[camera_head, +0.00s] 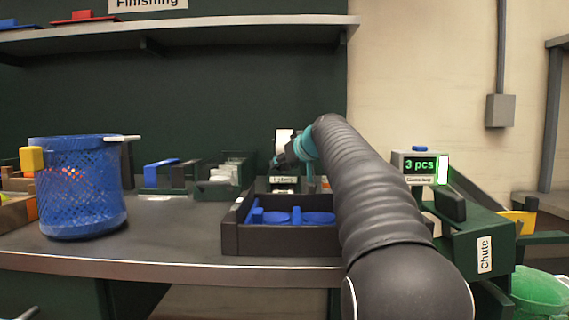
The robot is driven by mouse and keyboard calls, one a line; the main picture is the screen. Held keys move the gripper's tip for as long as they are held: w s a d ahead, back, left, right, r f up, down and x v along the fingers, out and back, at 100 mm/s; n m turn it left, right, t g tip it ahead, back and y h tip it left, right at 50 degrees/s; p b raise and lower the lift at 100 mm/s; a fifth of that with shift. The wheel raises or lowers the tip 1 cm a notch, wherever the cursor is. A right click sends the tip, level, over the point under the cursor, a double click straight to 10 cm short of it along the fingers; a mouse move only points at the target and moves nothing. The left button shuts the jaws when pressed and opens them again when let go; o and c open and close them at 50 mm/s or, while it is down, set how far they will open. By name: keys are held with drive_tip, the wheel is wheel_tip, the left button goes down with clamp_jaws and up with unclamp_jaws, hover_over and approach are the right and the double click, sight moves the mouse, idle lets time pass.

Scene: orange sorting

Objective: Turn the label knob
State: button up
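My arm reaches from the lower right to the back of the bench, and my gripper (280,163) is at its far end, seen small and dark. It is in front of a white upright piece (284,138) and just above a small sign (284,180) whose print is too small to read surely. No knob can be made out; the gripper and arm cover that area. Whether the fingers are open, shut or touching anything cannot be told.
A dark tray (280,243) with blue parts stands before the gripper. A blue mesh basket (82,190) stands left, with small bins (222,188) behind. A counter display (420,165) reads "3 pcs" beside a green chute (470,250). A shelf (200,30) hangs above.

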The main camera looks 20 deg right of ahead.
drive_tip(key=shift+a+r+m+h+p, duration=0.1)
drive_tip(key=shift+r+m+h+p, duration=0.05)
drive_tip(key=shift+m+h+p, duration=0.5)
drive_tip(key=shift+c, duration=0.3)
drive_tip(key=shift+p, duration=0.35)
drive_tip(key=shift+m+h+p, duration=1)
drive_tip(key=shift+m+h, duration=0.25)
drive_tip(key=shift+h, duration=0.3)
drive_tip(key=shift+f+m+g+h+b, duration=0.15)
drive_tip(key=shift+m+g+h+b, duration=0.35)
drive_tip(key=shift+m+h, duration=0.4)
drive_tip(key=shift+f+m+g+h+b, duration=0.1)
drive_tip(key=shift+m+g+h+b, duration=0.2)
drive_tip(key=shift+m+h+b, duration=0.45)
drive_tip(key=shift+r+m+g+h+b, duration=0.1)
drive_tip(key=shift+m+g+h+b, duration=0.55)
drive_tip(key=shift+m+h, duration=0.7)
drive_tip(key=shift+g, duration=0.35)
drive_tip(key=o, duration=1.2)
drive_tip(key=shift+c, duration=0.2)
